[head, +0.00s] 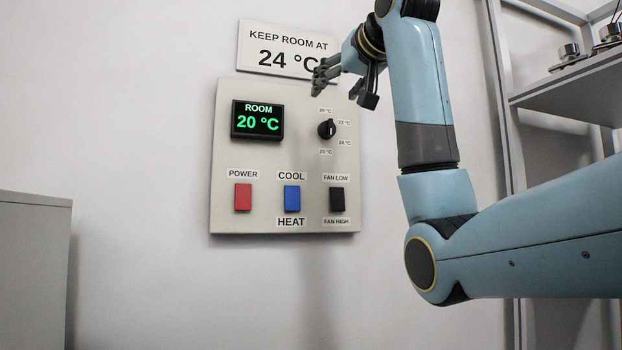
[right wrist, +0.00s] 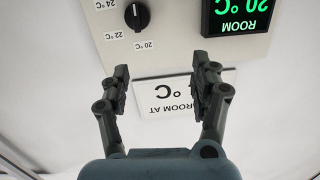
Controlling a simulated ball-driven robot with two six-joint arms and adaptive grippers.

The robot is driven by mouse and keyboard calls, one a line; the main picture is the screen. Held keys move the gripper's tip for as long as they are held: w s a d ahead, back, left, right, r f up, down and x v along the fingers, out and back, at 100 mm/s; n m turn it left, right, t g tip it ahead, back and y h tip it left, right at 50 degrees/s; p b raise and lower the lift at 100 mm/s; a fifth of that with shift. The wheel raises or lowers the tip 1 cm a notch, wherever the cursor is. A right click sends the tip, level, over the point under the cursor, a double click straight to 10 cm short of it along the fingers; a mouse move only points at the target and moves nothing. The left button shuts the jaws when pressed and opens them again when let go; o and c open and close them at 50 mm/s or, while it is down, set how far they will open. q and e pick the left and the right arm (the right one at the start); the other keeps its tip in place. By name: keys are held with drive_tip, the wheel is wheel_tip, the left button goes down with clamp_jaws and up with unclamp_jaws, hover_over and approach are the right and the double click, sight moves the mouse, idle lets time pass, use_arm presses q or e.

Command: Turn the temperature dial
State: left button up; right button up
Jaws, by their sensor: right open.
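The temperature dial (head: 326,128) is a small black knob on the right part of the wall control panel (head: 302,100), with temperature labels around it. It also shows at the top of the right wrist view (right wrist: 137,16), which is upside down. The room display (head: 257,120) reads 20 °C. My right gripper (head: 345,88) is above the dial and a little to its right, in front of the sign's lower right part. In the right wrist view its two fingers (right wrist: 162,85) are apart with nothing between them, and the dial lies beyond the fingertips. My left gripper is not in view.
A sign (head: 285,50) above the panel reads "KEEP ROOM AT 24 °C". Red (head: 243,197), blue (head: 292,198) and black (head: 337,199) switches sit below the dial. A metal shelf (head: 570,95) stands at right, a grey cabinet (head: 35,270) at lower left. The wall below the panel is clear.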

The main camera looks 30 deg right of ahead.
drive_tip(key=b, duration=0.6)
approach(331, 126)
drive_tip(key=f, duration=0.1)
drive_tip(key=shift+t+h, duration=0.5)
drive_tip(key=b+x, duration=0.1)
drive_tip(key=x, duration=0.8)
drive_tip(key=shift+w+a+b, duration=0.1)
drive_tip(key=shift+w+b, duration=0.3)
drive_tip(key=shift+w, duration=0.05)
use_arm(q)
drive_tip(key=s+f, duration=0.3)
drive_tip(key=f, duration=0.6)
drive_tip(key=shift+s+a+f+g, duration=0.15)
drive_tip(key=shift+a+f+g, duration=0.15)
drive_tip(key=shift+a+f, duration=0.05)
